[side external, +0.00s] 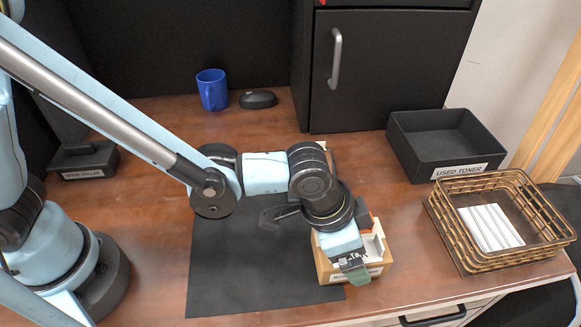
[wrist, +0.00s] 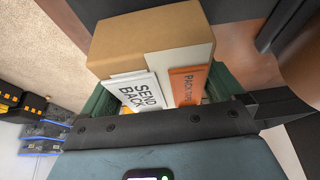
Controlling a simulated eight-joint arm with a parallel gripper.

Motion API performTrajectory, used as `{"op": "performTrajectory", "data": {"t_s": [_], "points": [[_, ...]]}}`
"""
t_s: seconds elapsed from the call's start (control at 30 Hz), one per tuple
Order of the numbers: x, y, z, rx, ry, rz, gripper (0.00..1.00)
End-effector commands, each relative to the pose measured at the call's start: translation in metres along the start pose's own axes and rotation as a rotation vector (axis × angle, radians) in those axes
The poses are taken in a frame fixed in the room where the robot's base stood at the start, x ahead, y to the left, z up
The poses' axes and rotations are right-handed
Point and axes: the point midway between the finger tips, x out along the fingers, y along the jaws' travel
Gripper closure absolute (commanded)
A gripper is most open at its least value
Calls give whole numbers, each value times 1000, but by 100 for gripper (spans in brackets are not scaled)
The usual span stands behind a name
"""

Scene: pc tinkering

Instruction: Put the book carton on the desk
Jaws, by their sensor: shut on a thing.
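The book carton (side external: 325,268) is a small brown cardboard box with a white label on its front, near the desk's front edge in the side view. My gripper (side external: 352,262) comes down over it from above, with one green finger outside its front face. The other finger is hidden there. In the wrist view the carton (wrist: 150,32) lies between the two green fingers of my gripper (wrist: 165,88), which is shut on it. A white "SEND BACK" card (wrist: 142,92) and an orange piece (wrist: 187,84) show at it. I cannot tell whether the carton touches the wooden desk (side external: 155,225).
A black mat (side external: 235,270) lies left of the carton. A wire basket (side external: 450,240) and a black "USED TONER" bin (side external: 430,150) stand to the right. A blue mug (side external: 211,88), a mouse (side external: 257,99) and a black cabinet (side external: 390,70) are behind. Bare desk lies between carton and basket.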

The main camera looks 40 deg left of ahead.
Motion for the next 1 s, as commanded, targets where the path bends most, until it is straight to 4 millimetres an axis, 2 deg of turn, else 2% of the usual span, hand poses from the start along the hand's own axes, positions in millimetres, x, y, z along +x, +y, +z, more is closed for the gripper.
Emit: {"op": "performTrajectory", "data": {"t_s": [1.0], "points": [[10, 0, 4, 0, 1, 0, 58]]}}
